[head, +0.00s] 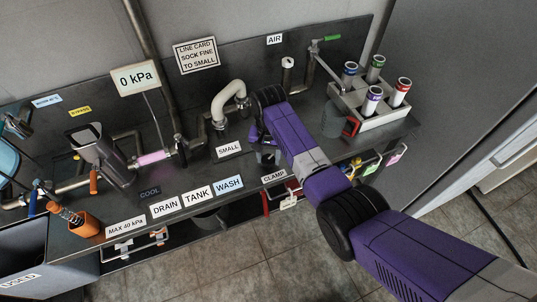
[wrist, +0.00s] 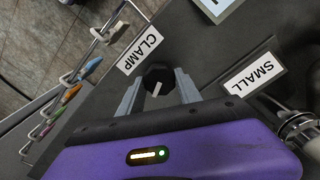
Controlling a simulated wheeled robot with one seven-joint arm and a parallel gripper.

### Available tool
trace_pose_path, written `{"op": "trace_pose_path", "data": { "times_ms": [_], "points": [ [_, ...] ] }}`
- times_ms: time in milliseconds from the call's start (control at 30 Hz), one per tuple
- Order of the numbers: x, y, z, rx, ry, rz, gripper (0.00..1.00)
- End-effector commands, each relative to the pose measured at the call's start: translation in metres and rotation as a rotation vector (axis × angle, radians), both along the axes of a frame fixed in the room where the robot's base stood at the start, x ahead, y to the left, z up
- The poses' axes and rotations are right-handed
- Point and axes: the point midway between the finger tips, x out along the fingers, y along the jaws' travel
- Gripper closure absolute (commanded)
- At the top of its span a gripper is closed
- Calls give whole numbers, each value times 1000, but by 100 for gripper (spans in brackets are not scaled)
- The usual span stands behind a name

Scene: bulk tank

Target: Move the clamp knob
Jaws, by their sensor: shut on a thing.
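The clamp knob (wrist: 157,77) is black with a white pointer line. It stands on the dark bench top between the CLAMP label (wrist: 138,52) and the SMALL label (wrist: 253,76) in the wrist view. My gripper (wrist: 159,74) has one grey finger on each side of the knob and is shut on it. In the head view my purple arm comes in from the lower right to the bench, and my gripper (head: 264,142) is partly hidden there. I cannot make out the knob itself in the head view.
A white pipe bend (head: 230,102) stands left of my gripper. A rack (head: 376,120) with several capped tubes and a grey cup (head: 333,122) are to the right. A 0 kPa display (head: 135,78) is at the back left. Hooks with coloured tags (head: 370,167) line the front edge.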

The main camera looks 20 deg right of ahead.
Motion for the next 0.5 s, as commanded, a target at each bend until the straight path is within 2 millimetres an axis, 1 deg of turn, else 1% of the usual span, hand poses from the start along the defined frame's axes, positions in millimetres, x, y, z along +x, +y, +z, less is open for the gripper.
{"op": "trace_pose_path", "data": {
  "times_ms": [33, 200, 500],
  "points": [
    [2, 0, 3, 0, -5, -30, 99],
    [2, 0, 2, -1, -4, -109, 99],
    [2, -1, 2, 0, -6, -173, 99]
  ]
}}
